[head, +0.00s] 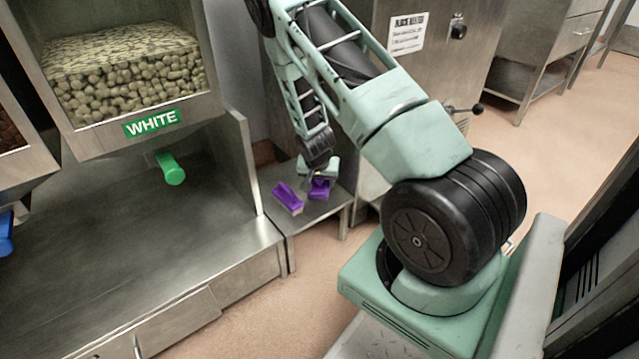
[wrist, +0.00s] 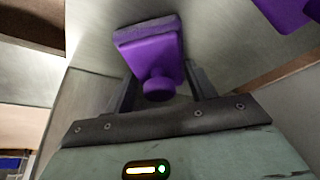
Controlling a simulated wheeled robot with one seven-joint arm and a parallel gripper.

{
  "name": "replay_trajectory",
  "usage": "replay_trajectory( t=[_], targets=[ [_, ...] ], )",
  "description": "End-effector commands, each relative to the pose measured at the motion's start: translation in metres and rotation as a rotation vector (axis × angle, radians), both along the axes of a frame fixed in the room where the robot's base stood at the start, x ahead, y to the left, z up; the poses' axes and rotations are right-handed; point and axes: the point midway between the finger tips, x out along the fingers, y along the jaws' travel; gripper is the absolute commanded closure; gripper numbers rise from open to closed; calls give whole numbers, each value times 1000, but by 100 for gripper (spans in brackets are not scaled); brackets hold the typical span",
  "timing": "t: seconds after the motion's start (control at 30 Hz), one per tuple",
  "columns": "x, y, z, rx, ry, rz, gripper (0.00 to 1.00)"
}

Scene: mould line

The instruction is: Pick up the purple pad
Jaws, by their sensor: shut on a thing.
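Two purple pads are in the head view at the low steel side table. One purple pad (head: 319,190) is at my gripper (head: 320,178), partly hidden by it. In the wrist view this pad (wrist: 150,48) has a block-shaped body with a greyish far edge and a round knob. The knob end sits between the two fingers of my gripper (wrist: 162,90), which is shut on it. I cannot tell whether the pad touches the table. The other purple pad (head: 288,198) lies to the left on the table; a purple piece (wrist: 287,12) shows at the wrist view's top right.
The side table (head: 333,208) is small, with a steel counter (head: 150,240) to its left. Above the counter hangs a bin (head: 125,80) labelled WHITE with a green handle (head: 170,168). A steel cabinet (head: 450,75) with a lever stands behind my arm.

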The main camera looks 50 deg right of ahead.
Motion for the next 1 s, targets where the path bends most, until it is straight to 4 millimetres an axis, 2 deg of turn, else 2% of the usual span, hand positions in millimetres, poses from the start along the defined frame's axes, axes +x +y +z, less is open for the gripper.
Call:
replay_trajectory(
  t=[0.17,0.4,0.47,0.8,1.0],
  targets=[
    [0,0,12,-1,-1,-1,71],
    [0,0,44,0,-2,-1,71],
    [-17,5,39,3,7,-3,71],
    [-93,26,38,4,8,-2,71],
    [-131,37,37,2,6,-3,71]
  ],
)
